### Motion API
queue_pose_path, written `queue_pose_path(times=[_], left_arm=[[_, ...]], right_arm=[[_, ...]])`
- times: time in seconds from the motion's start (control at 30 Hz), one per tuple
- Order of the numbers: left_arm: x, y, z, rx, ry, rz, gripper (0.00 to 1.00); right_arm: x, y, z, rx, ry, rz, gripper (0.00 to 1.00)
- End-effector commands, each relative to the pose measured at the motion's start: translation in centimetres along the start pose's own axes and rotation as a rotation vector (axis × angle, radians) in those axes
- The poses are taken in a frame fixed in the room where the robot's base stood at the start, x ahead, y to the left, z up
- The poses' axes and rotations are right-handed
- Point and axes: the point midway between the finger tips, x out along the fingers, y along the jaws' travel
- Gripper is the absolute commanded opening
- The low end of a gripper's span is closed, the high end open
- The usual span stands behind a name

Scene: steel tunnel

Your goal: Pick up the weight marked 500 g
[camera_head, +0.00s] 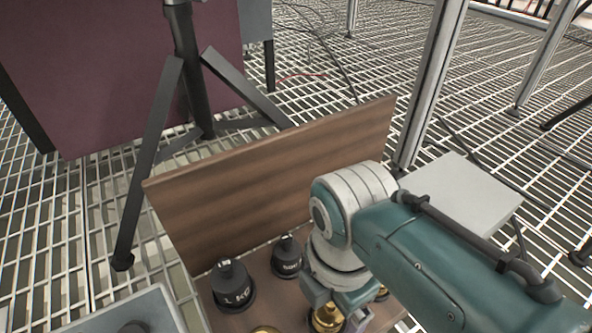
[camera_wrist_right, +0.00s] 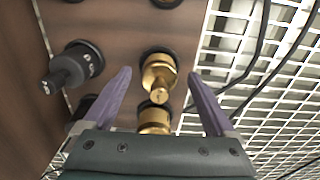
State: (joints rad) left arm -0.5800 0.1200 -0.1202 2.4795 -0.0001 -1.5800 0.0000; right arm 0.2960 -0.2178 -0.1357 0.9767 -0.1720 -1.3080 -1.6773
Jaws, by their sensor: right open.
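A black weight with a knob (camera_head: 287,257) stands on the wooden board near the upright panel; its pale marking looks like 500, but is small. A larger black weight marked 1 KG (camera_head: 233,285) stands to its left. My right gripper (camera_head: 336,308) is right of both, over brass weights. In the right wrist view its purple fingers (camera_wrist_right: 160,76) are open, with a brass weight (camera_wrist_right: 158,72) between them and nothing gripped. My left gripper is not in view.
The wooden panel (camera_head: 270,185) rises behind the weights. More brass weights (camera_head: 327,318) stand close under my right gripper. A black tripod (camera_head: 190,90) stands behind the panel. A light grey box (camera_head: 465,192) is at the right. A grey tray-like edge (camera_head: 90,318) shows at lower left.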

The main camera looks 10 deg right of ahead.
Motion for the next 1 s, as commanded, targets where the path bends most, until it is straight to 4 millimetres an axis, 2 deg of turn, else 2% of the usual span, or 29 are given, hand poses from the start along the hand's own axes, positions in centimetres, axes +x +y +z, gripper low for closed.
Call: queue_pose_path(times=[0.17, 0.9, 1.0], left_arm=[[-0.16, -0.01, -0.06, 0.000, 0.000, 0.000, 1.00], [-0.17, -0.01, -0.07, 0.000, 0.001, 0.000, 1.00], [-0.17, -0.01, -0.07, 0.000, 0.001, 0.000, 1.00]], right_arm=[[-0.17, 0.00, -0.01, 0.000, 0.000, 0.000, 0.91], [-0.15, -0.01, 0.00, 0.000, 0.000, 0.000, 0.07], [-0.15, -0.01, 0.00, 0.000, 0.000, 0.000, 0.00]])
